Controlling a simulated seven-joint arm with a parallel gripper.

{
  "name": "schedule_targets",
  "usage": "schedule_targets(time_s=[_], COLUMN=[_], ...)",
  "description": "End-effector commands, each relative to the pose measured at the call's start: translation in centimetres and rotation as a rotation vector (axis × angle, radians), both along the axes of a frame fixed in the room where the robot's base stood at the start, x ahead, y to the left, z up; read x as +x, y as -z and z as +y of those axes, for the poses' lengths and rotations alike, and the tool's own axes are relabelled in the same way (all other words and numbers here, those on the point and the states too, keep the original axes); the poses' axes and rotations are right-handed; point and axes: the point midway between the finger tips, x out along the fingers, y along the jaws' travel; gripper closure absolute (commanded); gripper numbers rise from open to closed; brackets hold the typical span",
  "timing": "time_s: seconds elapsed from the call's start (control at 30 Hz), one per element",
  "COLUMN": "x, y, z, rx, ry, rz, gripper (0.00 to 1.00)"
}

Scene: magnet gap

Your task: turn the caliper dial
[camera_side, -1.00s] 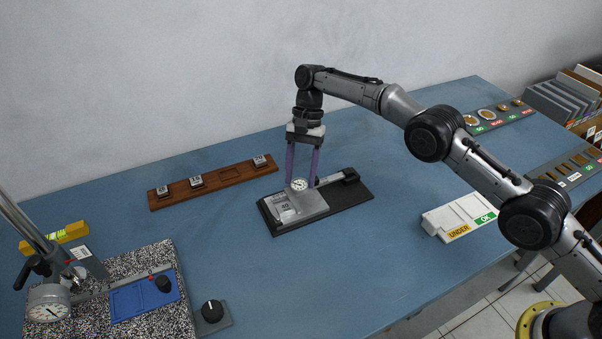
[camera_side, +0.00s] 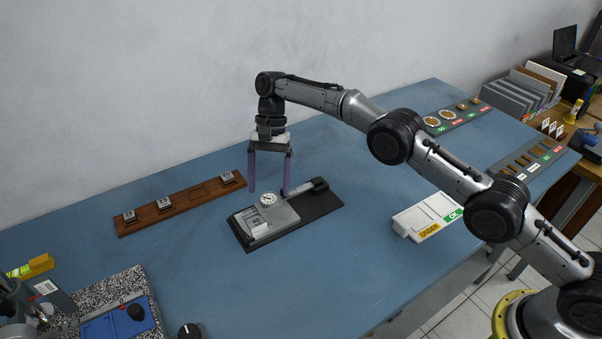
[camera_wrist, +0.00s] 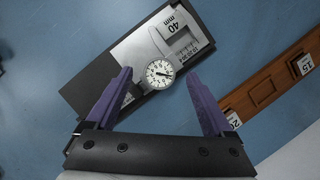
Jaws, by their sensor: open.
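The caliper (camera_side: 283,217) lies on a dark base plate (camera_side: 328,205), with its round white dial (camera_side: 268,198) facing up. The dial also shows in the wrist view (camera_wrist: 160,73), its needle pointing to the lower right. A gauge block marked 40 mm (camera_side: 257,228) sits at the caliper's jaw end; its label shows in the wrist view (camera_wrist: 178,27). My gripper (camera_side: 269,193) is open and empty, its purple fingers pointing down. In the wrist view my fingertips (camera_wrist: 159,75) appear on either side of the dial, with gaps to it. Their exact height over it is unclear.
A wooden rack (camera_side: 180,203) with several marked blocks stands behind at the left. A white UNDER/OK tray (camera_side: 428,216) is at the right. A speckled plate (camera_side: 75,305) with a blue fixture is front left. The blue table between is clear.

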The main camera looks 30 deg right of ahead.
Motion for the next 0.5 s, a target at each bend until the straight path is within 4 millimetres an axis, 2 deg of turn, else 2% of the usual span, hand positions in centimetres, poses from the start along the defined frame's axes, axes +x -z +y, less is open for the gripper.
schedule_targets(time_s=[0.1,0.5], x=[0.1,-2.1], y=[-1.9,-4.5], z=[0.0,-0.9], rx=[0.001,0.000], ry=[0.001,0.002], rz=[-0.005,-0.002], gripper=[0.14,0.14])
